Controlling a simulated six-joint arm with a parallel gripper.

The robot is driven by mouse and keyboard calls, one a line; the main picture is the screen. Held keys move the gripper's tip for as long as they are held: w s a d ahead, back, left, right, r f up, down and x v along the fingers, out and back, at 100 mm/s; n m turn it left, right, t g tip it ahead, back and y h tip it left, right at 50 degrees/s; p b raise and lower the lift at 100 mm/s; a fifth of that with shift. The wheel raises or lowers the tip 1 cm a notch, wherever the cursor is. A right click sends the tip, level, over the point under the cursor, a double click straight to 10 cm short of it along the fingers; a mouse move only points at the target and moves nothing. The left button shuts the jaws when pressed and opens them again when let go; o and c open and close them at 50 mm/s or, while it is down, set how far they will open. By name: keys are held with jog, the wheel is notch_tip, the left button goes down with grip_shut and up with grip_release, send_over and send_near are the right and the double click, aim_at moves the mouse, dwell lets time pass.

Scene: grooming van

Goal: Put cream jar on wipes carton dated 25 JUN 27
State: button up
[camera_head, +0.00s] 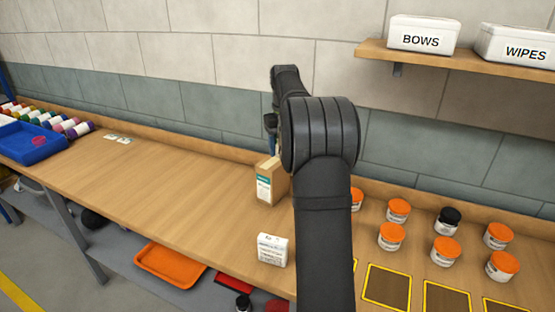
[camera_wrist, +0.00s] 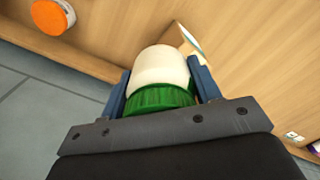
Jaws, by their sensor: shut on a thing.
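My gripper (camera_wrist: 160,70) is shut on a cream-white jar with a green lid (camera_wrist: 160,85), held between its blue fingers in the wrist view. In the head view my arm hides the jar and most of the gripper. A brown carton with a white and teal label (camera_head: 265,188) stands upright on the bench, below and close to the gripper end. Part of it shows behind the jar in the wrist view (camera_wrist: 190,40). I cannot tell whether jar and carton touch. A white carton (camera_head: 272,250) with dark print lies nearer the bench's front edge. No date is readable.
Several orange-lidded jars (camera_head: 390,236) and a black-lidded jar (camera_head: 447,221) stand at right, behind yellow-framed squares (camera_head: 386,287). A shelf (camera_head: 400,57) above holds BOWS (camera_head: 421,35) and WIPES (camera_head: 520,46) boxes. A blue tray (camera_head: 30,145) is far left.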

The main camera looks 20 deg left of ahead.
jog(key=shift+a+f, duration=0.75)
jog(key=shift+a, duration=0.3)
jog(key=shift+f, duration=1.85)
jog(key=shift+f, duration=0.15)
jog(key=o, duration=1.2)
notch_tip(320, 180, up, 12)
jog(key=shift+r, duration=0.15)
